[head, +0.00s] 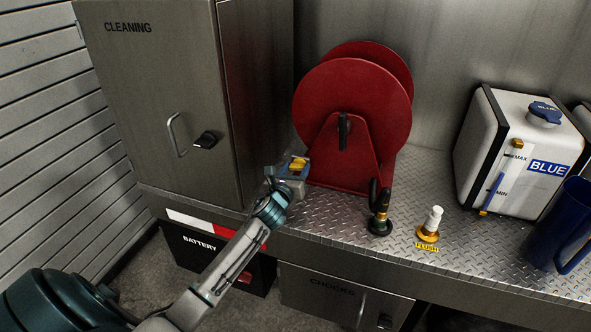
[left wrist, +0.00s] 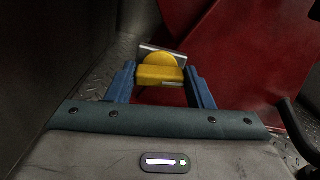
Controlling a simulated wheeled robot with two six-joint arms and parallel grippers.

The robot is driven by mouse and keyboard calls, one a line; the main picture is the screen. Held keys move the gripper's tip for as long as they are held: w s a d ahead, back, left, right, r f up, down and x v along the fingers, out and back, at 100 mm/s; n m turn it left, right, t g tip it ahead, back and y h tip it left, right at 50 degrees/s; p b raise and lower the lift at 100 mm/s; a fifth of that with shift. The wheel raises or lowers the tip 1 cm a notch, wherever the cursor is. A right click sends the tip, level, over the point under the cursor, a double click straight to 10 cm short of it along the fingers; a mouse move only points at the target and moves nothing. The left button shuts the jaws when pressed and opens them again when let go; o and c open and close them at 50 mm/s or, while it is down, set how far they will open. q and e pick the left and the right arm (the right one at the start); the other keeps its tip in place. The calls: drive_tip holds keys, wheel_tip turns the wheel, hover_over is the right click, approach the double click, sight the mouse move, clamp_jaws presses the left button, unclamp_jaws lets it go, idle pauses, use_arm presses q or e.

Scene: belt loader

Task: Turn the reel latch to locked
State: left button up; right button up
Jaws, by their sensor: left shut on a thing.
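The red hose reel (head: 350,105) stands on the diamond-plate deck against the back wall. The yellow reel latch (head: 298,164) sits low at the left of the reel's stand. In the left wrist view the yellow latch (left wrist: 158,72) has a rounded hub and a bar across it, in front of a grey plate. My left gripper (head: 291,172) is at the latch, with its blue fingers (left wrist: 160,84) on either side of the yellow bar, shut on it. The lock markings cannot be read. My right gripper is in neither view.
A steel cabinet (head: 160,95) marked CLEANING stands left of the reel. A black nozzle (head: 380,212), a white-topped flush fitting (head: 430,222), a white BLUE tank (head: 515,150) and a blue jug (head: 565,225) stand to the right. Bare deck (head: 330,212) lies before the reel.

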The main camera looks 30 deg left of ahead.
use_arm(q)
drive_tip(key=n, duration=0.3)
drive_tip(key=shift+n, duration=0.3)
drive_tip(key=n, duration=0.3)
drive_tip(key=shift+a+f+n, duration=0.1)
drive_tip(key=shift+n, duration=0.2)
drive_tip(key=n+b, duration=0.1)
drive_tip(key=n, duration=0.3)
drive_tip(key=shift+f+n, duration=0.1)
drive_tip(key=shift+n, duration=0.2)
drive_tip(key=n+b, duration=0.1)
drive_tip(key=n, duration=0.3)
drive_tip(key=shift+o, duration=0.2)
drive_tip(key=shift+s+n, duration=0.1)
drive_tip(key=shift+n, duration=0.2)
drive_tip(key=o, duration=1)
drive_tip(key=shift+a, duration=0.1)
drive_tip(key=shift+c, duration=0.2)
